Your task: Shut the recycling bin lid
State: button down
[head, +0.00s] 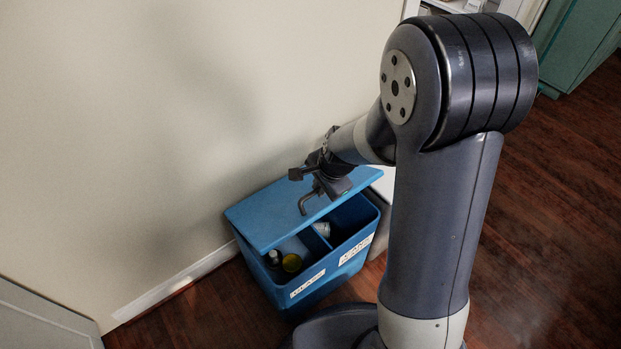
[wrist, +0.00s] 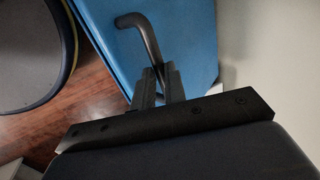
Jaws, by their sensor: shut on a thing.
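The blue recycling bin (head: 309,288) stands on the floor against the wall. Its blue lid (head: 268,214) is tilted partly open, with the front edge raised. The inside shows below it, with a divider and a few items. A dark bent handle (head: 308,203) sticks up from the lid; it also shows in the wrist view (wrist: 142,28). My gripper (head: 320,178) is at the handle. In the wrist view my gripper's fingers (wrist: 159,80) are shut on the lower end of the handle, over the blue lid (wrist: 185,40).
A plain wall (head: 150,130) rises close behind the bin. A pale container (head: 384,220) stands beside it, partly hidden by my arm. Wooden floor (head: 210,308) lies open at the front left. A teal cabinet (head: 583,45) is at the top right.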

jog(key=s+d+f+b, duration=0.3)
jog(key=s+f+b, duration=0.2)
jog(key=f+b, duration=0.3)
notch_tip(320, 180, down, 2)
jog(key=shift+d, duration=0.2)
jog(key=c, duration=2.2)
grip_release()
jog(key=shift+s+r, duration=0.15)
jog(key=shift+r, duration=0.15)
jog(key=c, duration=1.5)
grip_release()
jog(key=shift+o, duration=0.2)
jog(key=shift+r+p, duration=0.15)
jog(key=shift+p, duration=0.15)
jog(key=p+v, duration=0.5)
jog(key=v, duration=0.5)
jog(key=shift+r, duration=0.35)
